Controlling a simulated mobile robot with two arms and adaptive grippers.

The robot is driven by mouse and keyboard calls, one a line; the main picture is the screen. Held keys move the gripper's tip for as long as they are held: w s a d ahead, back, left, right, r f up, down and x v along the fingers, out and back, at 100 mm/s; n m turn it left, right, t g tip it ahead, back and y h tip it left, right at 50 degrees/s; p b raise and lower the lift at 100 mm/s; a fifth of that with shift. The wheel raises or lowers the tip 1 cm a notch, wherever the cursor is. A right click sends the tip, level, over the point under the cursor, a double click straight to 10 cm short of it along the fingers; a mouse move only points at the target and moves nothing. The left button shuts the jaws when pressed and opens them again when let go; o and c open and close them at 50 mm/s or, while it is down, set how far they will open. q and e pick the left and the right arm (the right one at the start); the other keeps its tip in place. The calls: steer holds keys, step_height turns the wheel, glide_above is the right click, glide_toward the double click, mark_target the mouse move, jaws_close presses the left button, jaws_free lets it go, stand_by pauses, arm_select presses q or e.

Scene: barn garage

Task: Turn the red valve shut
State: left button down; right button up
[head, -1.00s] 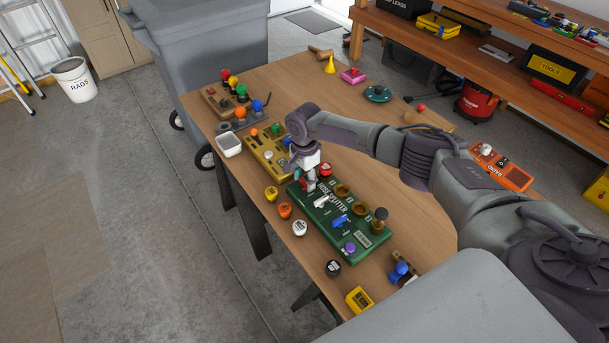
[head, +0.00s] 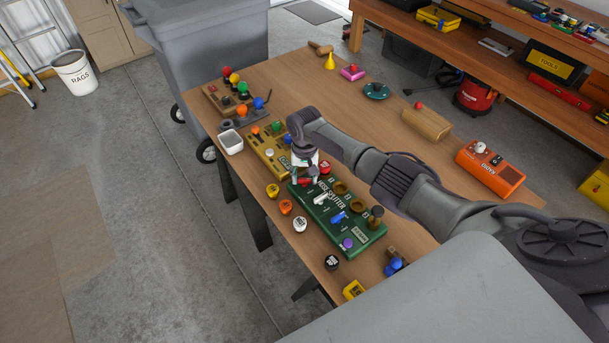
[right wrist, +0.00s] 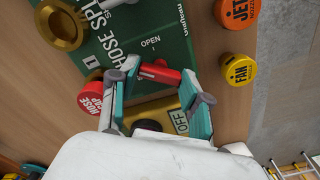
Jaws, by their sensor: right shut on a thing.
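The green hose splitter board (head: 325,216) lies on the wooden table. The red valve (head: 305,181) is at its far left end, mostly hidden under my right gripper (head: 304,174) in the head view. In the right wrist view the red valve handle (right wrist: 160,74) lies between the teal fingers of my right gripper (right wrist: 160,84), which is shut on it. An "OPEN" label is printed on the green board (right wrist: 160,25) beside the handle. I cannot tell exactly how far the handle is turned. My left gripper is not in view.
White (head: 320,200), blue (head: 340,217) and purple (head: 347,243) parts sit along the board. A red hose cap (right wrist: 90,98) is close to the gripper. A yellow board (head: 262,146) adjoins beyond. Loose yellow (head: 272,190) and orange (head: 285,207) caps lie at the table's left edge.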

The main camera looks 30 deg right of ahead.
mark_target(304, 178)
steer(key=n, duration=0.4)
steer(key=shift+n, duration=1.6)
steer(key=shift+w+r, duration=0.1)
steer(key=o, duration=1.2)
steer(key=shift+c, duration=0.2)
step_height(304, 178, up, 12)
